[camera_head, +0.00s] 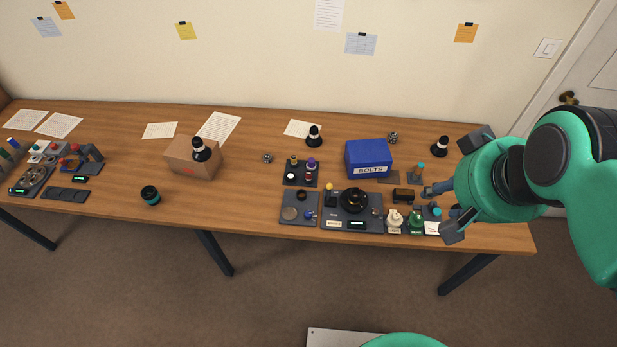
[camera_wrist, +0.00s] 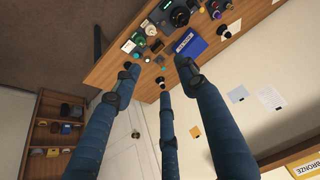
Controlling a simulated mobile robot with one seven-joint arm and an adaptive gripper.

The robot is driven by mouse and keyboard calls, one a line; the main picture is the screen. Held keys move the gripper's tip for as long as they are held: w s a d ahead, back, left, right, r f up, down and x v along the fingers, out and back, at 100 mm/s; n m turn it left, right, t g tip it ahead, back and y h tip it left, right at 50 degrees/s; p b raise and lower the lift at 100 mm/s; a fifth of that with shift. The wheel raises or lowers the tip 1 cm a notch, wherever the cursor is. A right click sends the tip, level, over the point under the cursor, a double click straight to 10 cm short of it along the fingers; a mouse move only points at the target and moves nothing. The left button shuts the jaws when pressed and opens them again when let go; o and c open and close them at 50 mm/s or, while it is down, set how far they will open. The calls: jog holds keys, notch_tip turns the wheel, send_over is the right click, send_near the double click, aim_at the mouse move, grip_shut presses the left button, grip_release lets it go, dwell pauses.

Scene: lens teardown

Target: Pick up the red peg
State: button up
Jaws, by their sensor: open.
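My gripper (camera_head: 446,200) is open and empty, its fingers spread above the right end of the table. It also shows in the wrist view (camera_wrist: 160,78), with nothing between the fingertips. I cannot pick out a red peg for certain. A dark tray (camera_head: 300,184) in the middle of the table holds several small coloured pieces, one of them reddish (camera_head: 309,176), to the left of my gripper. Another small red piece (camera_head: 75,147) is among the parts at the far left. Both are too small to identify.
A blue bolts box (camera_head: 368,160) stands left of my gripper, with a dark workstation mat (camera_head: 340,226) in front. Small bottles (camera_head: 416,222) stand close to my fingers.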

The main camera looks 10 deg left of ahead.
jog(key=w+a+f+m+g+p, duration=0.15)
jog(key=w+a, duration=0.25)
jog(key=w, duration=0.4)
jog(key=w+a+f+g, duration=0.15)
jog(key=w+a, duration=0.25)
jog(key=w, duration=0.5)
jog(key=w+a+f, duration=0.3)
jog(key=w+a, duration=0.1)
jog(key=w, duration=0.4)
jog(key=w+a+f+g, duration=0.1)
jog(key=w+a+f, duration=0.3)
jog(key=f, duration=0.4)
jog(key=w+a+f+m+p, duration=0.1)
jog(key=w+a+f, duration=0.3)
jog(key=a+f, duration=0.2)
jog(key=w+a+f+m+g, duration=0.1)
jog(key=w+a+f, duration=0.4)
jog(key=f, duration=0.6)
jog(key=shift+a+g, duration=0.3)
jog(key=shift+a, duration=0.25)
send_over(309, 172)
notch_tip(309, 172, down, 9)
jog(key=shift+r, duration=0.2)
jog(key=shift+s, duration=0.1)
